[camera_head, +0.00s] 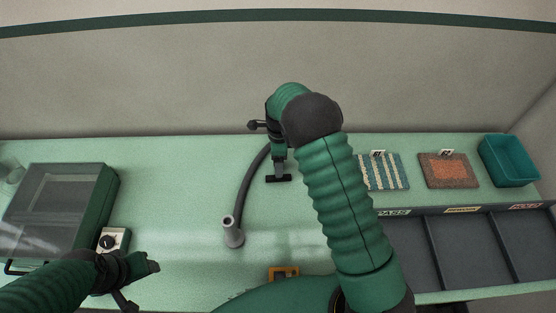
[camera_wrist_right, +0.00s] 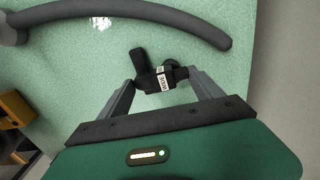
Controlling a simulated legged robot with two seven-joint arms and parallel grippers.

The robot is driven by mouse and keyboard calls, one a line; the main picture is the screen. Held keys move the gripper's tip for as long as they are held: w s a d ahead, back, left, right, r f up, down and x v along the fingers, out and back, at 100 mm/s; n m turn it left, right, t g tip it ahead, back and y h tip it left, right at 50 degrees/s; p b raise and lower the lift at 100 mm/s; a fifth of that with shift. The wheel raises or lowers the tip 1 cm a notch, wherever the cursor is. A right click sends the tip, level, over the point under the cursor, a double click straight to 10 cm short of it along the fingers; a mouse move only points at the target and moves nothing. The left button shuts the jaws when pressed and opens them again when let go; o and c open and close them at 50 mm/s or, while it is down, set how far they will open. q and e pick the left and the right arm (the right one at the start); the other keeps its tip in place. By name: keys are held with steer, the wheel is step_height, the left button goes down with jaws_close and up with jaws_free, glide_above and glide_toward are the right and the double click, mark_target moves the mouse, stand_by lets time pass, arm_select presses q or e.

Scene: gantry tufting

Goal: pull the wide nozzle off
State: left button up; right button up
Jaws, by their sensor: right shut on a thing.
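The wide nozzle (camera_wrist_right: 157,82) is a small black piece with a white "WIDE" label. In the right wrist view it sits between the two fingers of my right gripper (camera_wrist_right: 160,88), which is shut on it. In the head view the nozzle's dark flat foot (camera_head: 279,178) shows below my right gripper (camera_head: 279,160). The dark grey hose (camera_head: 243,190) curves beside it; in the wrist view the hose's end (camera_wrist_right: 226,42) appears apart from the nozzle. My left gripper (camera_head: 152,265) is low at the left, away from the nozzle; its finger opening is unclear.
A grey socket (camera_head: 232,234) stands at the hose's near end. A clear-lidded case (camera_head: 55,210) and a dial box (camera_head: 113,240) are left. Two carpet samples (camera_head: 382,172) (camera_head: 448,171), a teal bin (camera_head: 508,161) and dark trays (camera_head: 465,245) are right. An orange frame (camera_head: 284,272) is in front.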

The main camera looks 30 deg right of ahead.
steer(key=c, duration=0.7)
steer(key=shift+r+p, duration=2.55)
steer(key=shift+r, duration=0.5)
steer(key=o, duration=1.3)
steer(key=c, duration=0.9)
